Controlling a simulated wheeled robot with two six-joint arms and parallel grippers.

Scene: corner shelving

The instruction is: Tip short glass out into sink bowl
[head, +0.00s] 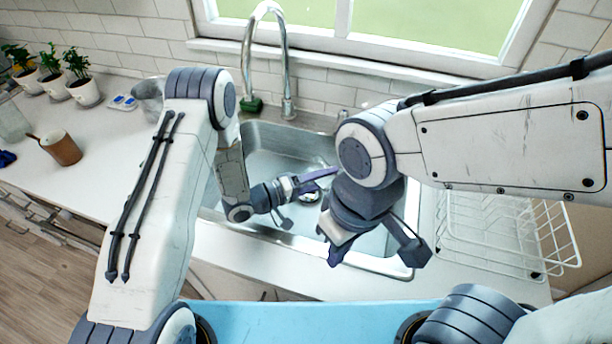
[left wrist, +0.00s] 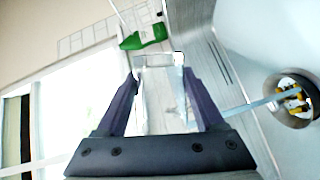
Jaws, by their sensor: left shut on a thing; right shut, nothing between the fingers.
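The short glass (left wrist: 160,92) is clear and sits between the two dark fingers of my left gripper (left wrist: 165,100) in the left wrist view. In the head view my left gripper (head: 312,196) is low over the sink bowl (head: 262,150), and the glass is hard to make out there. A pale blue streak (left wrist: 245,104) runs from beside the glass to the drain; it looks like falling liquid. The glass's exact tilt is unclear. My right gripper (head: 334,250) is shut and empty above the sink's front right edge.
The drain (left wrist: 292,98) holds yellow bits. A chrome faucet (head: 284,60) rises behind the bowl, with a green object (head: 252,105) near its base. A white wire rack (head: 500,235) stands right. A brown mug (head: 62,148) and potted plants (head: 82,88) stand left.

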